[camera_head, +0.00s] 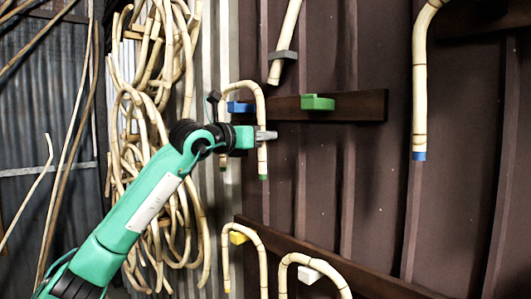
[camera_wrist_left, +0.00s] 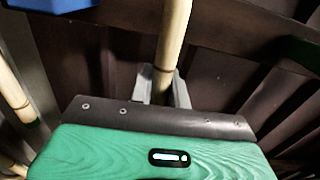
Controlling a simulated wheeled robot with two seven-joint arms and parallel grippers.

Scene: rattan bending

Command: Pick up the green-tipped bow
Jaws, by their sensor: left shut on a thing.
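The green-tipped bow (camera_head: 261,108) is a pale cane bent into a hook, with green ends, at the middle of the head view beside the blue holder. My left gripper (camera_head: 265,136) is shut on its right leg, above the green tip. In the left wrist view that leg of the bow (camera_wrist_left: 173,40) runs between the fingers of my left gripper (camera_wrist_left: 163,88). The other leg stands apart at the left edge of that view. My right gripper is not in view.
A blue holder (camera_head: 240,107) and a green holder (camera_head: 317,102) sit on a dark rail (camera_head: 362,106). Two bent canes hang below by a yellow holder (camera_head: 238,237) and a white holder (camera_head: 308,275). A blue-tipped cane (camera_head: 419,95) hangs right. Coiled rattan (camera_head: 150,130) hangs left.

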